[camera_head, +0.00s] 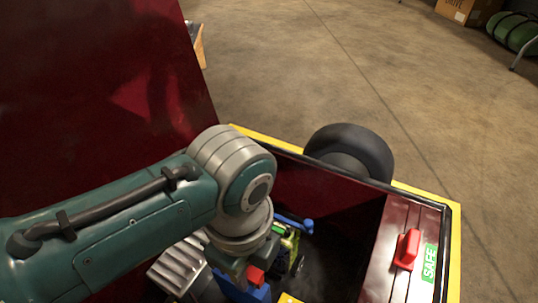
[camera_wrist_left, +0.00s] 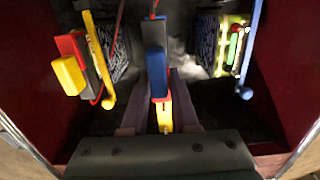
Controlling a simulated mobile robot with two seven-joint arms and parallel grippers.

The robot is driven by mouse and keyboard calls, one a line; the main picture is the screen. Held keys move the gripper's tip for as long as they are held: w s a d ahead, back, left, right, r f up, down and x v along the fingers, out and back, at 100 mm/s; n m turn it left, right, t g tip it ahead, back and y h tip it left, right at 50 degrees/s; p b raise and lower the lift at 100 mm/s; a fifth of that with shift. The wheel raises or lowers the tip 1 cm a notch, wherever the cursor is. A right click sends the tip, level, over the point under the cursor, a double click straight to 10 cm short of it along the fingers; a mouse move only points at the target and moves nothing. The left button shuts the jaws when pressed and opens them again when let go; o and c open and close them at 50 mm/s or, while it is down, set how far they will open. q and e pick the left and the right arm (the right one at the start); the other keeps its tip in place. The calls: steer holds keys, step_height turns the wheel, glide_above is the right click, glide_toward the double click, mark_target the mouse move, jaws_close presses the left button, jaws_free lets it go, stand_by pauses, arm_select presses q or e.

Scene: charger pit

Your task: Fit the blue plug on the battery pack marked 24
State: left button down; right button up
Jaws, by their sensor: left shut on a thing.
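My left gripper (camera_wrist_left: 158,92) reaches down into a dark-red bay. It appears shut on the blue plug (camera_wrist_left: 157,72), which shows between its fingers in the left wrist view, with a red part and a yellow part at its near end. In the head view my left wrist covers most of this, and only some blue and red shows below it. Two packs with speckled dark sides stand apart in the wrist view, one on the left (camera_wrist_left: 118,55) and one on the right (camera_wrist_left: 207,42). I cannot read a 24 on either. My right gripper is not in view.
A yellow plug (camera_wrist_left: 68,76) with red behind it sits at the left pack. A yellow bar (camera_wrist_left: 97,55) and a blue ball-ended bar (camera_wrist_left: 252,50) flank the packs. A red handle (camera_head: 407,250) stands beside a green SAFE label (camera_head: 430,262). The raised dark-red lid (camera_head: 90,90) fills the left.

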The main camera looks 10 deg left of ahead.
arm_select(q)
steer(key=shift+f+b, duration=0.9)
steer(key=shift+f, duration=0.3)
steer(key=c, duration=0.6)
jaws_free()
